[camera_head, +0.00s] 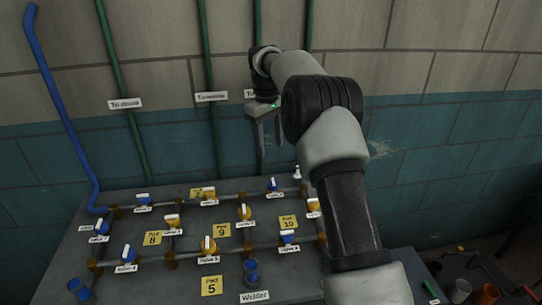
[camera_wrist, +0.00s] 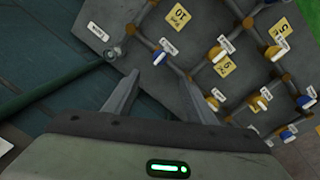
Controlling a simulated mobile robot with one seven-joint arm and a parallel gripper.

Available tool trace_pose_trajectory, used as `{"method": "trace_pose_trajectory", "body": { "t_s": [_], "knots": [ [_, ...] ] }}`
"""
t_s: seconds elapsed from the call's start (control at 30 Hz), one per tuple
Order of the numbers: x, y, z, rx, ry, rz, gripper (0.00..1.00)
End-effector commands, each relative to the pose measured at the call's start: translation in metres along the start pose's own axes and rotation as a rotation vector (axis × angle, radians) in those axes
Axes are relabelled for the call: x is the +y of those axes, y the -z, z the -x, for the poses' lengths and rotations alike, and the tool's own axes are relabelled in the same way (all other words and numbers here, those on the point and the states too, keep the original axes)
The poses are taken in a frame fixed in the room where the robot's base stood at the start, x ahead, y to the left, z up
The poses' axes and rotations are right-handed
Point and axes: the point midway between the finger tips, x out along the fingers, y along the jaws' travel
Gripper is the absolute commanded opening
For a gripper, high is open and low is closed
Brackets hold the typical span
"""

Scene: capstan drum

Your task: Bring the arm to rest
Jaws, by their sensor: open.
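My arm reaches up from the lower right in the head view, bends at a dark joint and ends in my gripper (camera_head: 270,138). The gripper points down in front of the blue-and-grey wall, above the back part of the bench. Its two fingers are apart, with nothing between them. In the wrist view the gripper (camera_wrist: 158,80) also shows open and empty, with a green light on its body. The bench top (camera_head: 140,282) with its valves lies beyond the fingertips.
Pipes with blue valves (camera_head: 127,254) and yellow valves (camera_head: 208,245) cover the bench, among yellow pad labels (camera_head: 222,230). Green pipes (camera_head: 122,90) and a blue pipe (camera_head: 60,108) run up the wall. Several pots (camera_head: 460,290) stand at the lower right.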

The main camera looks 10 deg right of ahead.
Motion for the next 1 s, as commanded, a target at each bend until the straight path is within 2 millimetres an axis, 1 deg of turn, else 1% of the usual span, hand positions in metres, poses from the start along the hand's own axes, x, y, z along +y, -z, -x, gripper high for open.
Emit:
{"method": "trace_pose_trajectory", "body": {
  "t_s": [0.03,0.13,0.5,0.57,0.67,0.77,0.8,0.87,0.9,0.97,1.0],
  "knots": [
    [0.000,0.000,0.007,0.001,-0.001,0.000,0.50],
    [0.000,0.000,0.014,0.000,0.000,0.000,0.50],
    [0.000,0.000,0.017,0.000,0.000,0.000,0.50],
    [-0.001,-0.001,0.021,0.003,-0.002,-0.002,0.50],
    [-0.004,-0.008,0.043,0.017,-0.013,-0.015,0.50],
    [-0.013,-0.025,0.081,0.046,-0.032,-0.045,0.50],
    [-0.018,-0.034,0.098,0.061,-0.041,-0.062,0.50],
    [-0.027,-0.052,0.123,0.084,-0.053,-0.091,0.50],
    [-0.034,-0.065,0.139,0.099,-0.061,-0.112,0.50],
    [-0.045,-0.086,0.159,0.124,-0.071,-0.144,0.50],
    [-0.053,-0.100,0.171,0.141,-0.077,-0.166,0.50]
  ]
}}
